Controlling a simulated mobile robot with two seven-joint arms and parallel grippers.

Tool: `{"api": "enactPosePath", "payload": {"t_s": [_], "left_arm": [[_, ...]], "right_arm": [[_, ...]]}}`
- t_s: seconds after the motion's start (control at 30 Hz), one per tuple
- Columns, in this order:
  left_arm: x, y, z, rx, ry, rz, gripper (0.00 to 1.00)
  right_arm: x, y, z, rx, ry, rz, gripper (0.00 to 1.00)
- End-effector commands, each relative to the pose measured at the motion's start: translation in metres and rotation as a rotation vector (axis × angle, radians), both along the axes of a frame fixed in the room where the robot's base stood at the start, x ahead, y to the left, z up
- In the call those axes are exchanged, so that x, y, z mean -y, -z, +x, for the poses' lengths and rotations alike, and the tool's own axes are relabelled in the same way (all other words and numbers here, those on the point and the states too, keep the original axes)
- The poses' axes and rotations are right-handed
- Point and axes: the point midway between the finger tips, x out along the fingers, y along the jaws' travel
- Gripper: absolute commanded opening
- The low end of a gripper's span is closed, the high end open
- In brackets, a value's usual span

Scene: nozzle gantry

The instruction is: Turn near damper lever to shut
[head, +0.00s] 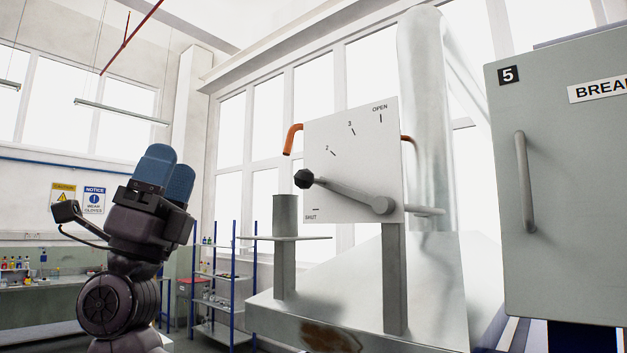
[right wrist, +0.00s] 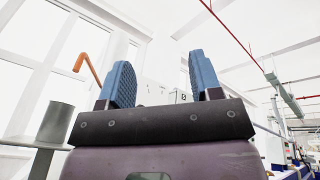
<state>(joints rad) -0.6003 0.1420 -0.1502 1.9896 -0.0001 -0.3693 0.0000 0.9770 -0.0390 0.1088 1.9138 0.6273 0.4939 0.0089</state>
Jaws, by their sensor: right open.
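The damper lever (head: 345,192) is a grey bar with a black knob (head: 304,178) at its left end. It pivots at the lower right of a white dial plate (head: 360,165) marked SHUT, 2, 3 and OPEN. The lever points left and slightly up, between the SHUT mark and the 2 mark. My right gripper (head: 163,170) stands left of the plate, apart from the knob, with blue fingers pointing up. It is open, and its two fingers show apart and empty in the right wrist view (right wrist: 163,85). My left gripper is not in view.
An orange hooked rod (head: 291,138) juts out at the plate's upper left. A grey post (head: 285,215) with a flat disc stands below the knob; it also shows in the right wrist view (right wrist: 57,123). A grey cabinet (head: 560,220) with a handle is at right. Shelves stand behind.

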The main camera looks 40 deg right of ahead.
Motion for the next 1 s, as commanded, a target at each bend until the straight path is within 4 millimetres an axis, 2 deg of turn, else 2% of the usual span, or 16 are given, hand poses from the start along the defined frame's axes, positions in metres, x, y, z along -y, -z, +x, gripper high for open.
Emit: {"api": "enactPosePath", "payload": {"t_s": [0.03,0.1,0.2,0.27,0.4,0.6,0.8,1.0], "left_arm": [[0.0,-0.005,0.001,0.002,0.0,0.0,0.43],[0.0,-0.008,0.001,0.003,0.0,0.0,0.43],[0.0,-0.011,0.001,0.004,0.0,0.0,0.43],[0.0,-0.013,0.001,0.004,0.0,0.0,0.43],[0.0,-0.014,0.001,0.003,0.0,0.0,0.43],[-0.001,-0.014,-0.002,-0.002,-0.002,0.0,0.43],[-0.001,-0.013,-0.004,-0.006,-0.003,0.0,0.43],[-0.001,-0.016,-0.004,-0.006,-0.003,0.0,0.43]], "right_arm": [[0.007,-0.024,-0.018,0.09,-0.047,0.077,0.58],[0.02,-0.045,-0.039,0.206,-0.116,0.198,0.58],[0.04,-0.06,-0.059,0.345,-0.212,0.379,0.58],[0.051,-0.063,-0.067,0.415,-0.266,0.488,0.58],[0.072,-0.057,-0.073,0.539,-0.374,0.746,0.58],[0.086,-0.028,-0.062,0.62,-0.449,1.044,0.58],[0.089,-0.009,-0.054,0.643,-0.462,1.176,0.58],[0.103,-0.007,-0.055,0.648,-0.46,1.189,0.58]]}}
